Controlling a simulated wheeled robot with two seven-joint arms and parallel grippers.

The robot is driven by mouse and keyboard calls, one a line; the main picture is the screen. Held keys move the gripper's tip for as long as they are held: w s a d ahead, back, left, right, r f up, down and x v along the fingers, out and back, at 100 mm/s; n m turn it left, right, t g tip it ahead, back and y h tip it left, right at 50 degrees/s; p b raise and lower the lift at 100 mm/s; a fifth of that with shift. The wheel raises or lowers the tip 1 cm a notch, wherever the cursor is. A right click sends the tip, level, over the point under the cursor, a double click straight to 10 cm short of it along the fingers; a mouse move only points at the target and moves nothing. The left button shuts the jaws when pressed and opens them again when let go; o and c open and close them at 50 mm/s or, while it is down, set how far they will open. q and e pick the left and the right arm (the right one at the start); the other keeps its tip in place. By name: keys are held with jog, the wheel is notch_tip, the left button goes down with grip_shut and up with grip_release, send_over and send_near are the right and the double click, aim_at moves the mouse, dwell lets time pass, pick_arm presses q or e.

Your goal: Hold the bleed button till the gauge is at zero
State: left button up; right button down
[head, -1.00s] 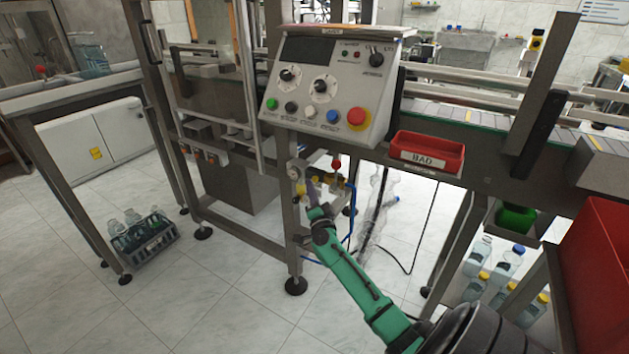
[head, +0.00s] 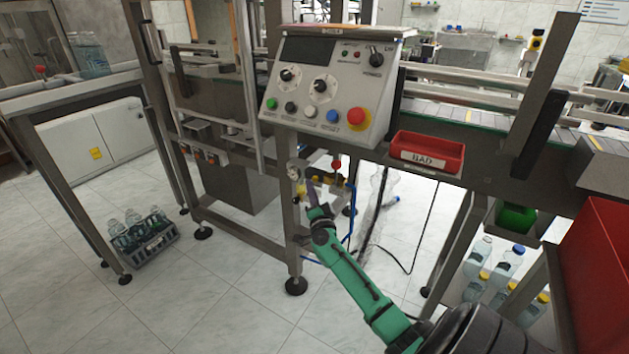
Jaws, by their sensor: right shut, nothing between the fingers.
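A small round gauge (head: 293,172) sits on the machine's front post, below the control panel. Its needle is too small to read. Yellow fittings (head: 301,188) and a red-topped part (head: 336,165) are beside it. I cannot tell which part is the bleed button; my gripper may hide it. My right gripper (head: 311,188) is shut and empty, its fingertips close to the yellow fittings just below and right of the gauge. Whether it touches anything I cannot tell. My left gripper is not in view.
The control panel (head: 335,85) with knobs and coloured buttons overhangs the gauge. A red BAD bin (head: 428,152) is right of it. A blue hose (head: 350,215) hangs near my gripper. A bottle crate (head: 142,243) stands on the floor at left.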

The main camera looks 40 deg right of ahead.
jog(key=shift+w+d, duration=0.15)
jog(key=shift+d, duration=0.25)
jog(key=shift+w+d, duration=0.1)
jog(key=shift+d, duration=0.3)
dwell(0.6)
jog(key=shift+a, duration=0.1)
dwell(1.8)
jog(key=shift+s+a+p, duration=0.25)
jog(key=shift+a+p, duration=0.1)
jog(key=shift+a, duration=0.35)
jog(key=a, duration=0.1)
jog(key=s+a+p, duration=0.1)
jog(key=a, duration=0.1)
jog(key=a+p, duration=0.1)
jog(key=shift+s+a, duration=0.25)
jog(key=shift+a, duration=0.15)
